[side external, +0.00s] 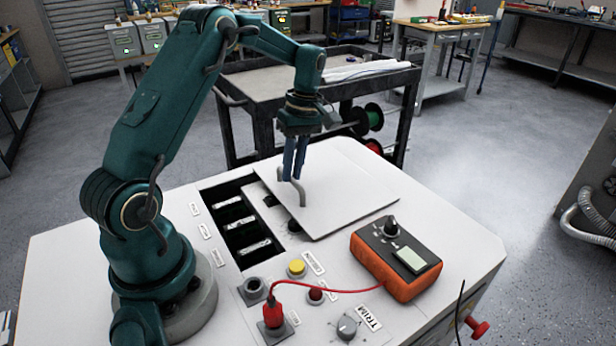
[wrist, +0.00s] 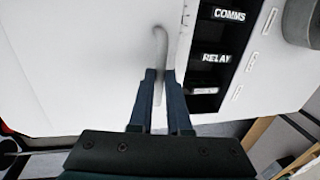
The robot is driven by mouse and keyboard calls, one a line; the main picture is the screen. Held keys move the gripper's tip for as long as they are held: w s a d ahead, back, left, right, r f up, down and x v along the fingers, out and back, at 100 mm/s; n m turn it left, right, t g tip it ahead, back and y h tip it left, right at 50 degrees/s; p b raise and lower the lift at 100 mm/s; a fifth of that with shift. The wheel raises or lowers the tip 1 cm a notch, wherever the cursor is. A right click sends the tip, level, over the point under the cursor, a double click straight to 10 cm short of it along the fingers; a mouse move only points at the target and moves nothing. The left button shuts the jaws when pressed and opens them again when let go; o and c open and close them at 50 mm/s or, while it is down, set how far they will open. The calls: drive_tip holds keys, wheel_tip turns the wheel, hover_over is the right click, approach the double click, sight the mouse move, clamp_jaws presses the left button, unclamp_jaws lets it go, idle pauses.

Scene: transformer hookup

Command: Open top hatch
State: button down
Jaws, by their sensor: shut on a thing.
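The top hatch (side external: 340,190) is a flat white panel on top of the white cabinet. It lies shifted to the right of a dark opening (side external: 240,225), so the compartments inside are exposed. A grey curved handle (side external: 300,190) stands up from the hatch's left part. My gripper (side external: 293,178) points down and is shut on this handle. In the wrist view the two fingers (wrist: 160,78) close on either side of the handle (wrist: 160,45), with the hatch (wrist: 90,60) filling the left. The opening shows on the right with slots labelled COMMS (wrist: 229,15) and RELAY (wrist: 216,58).
An orange meter (side external: 395,258) sits on the cabinet top, front right of the hatch, with a red lead to a red plug (side external: 272,315). Yellow (side external: 296,268) and red (side external: 315,294) buttons and a TRIM knob (side external: 347,326) are nearby. A black cart (side external: 320,95) stands behind.

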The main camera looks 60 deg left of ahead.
drive_tip(key=shift+a, duration=0.1)
drive_tip(key=c, duration=0.9)
unclamp_jaws()
drive_tip(key=shift+o, duration=0.2)
drive_tip(key=shift+w+r, duration=0.25)
drive_tip(key=shift+r, duration=1.05)
drive_tip(key=shift+w+r, duration=0.25)
drive_tip(key=shift+r, duration=1)
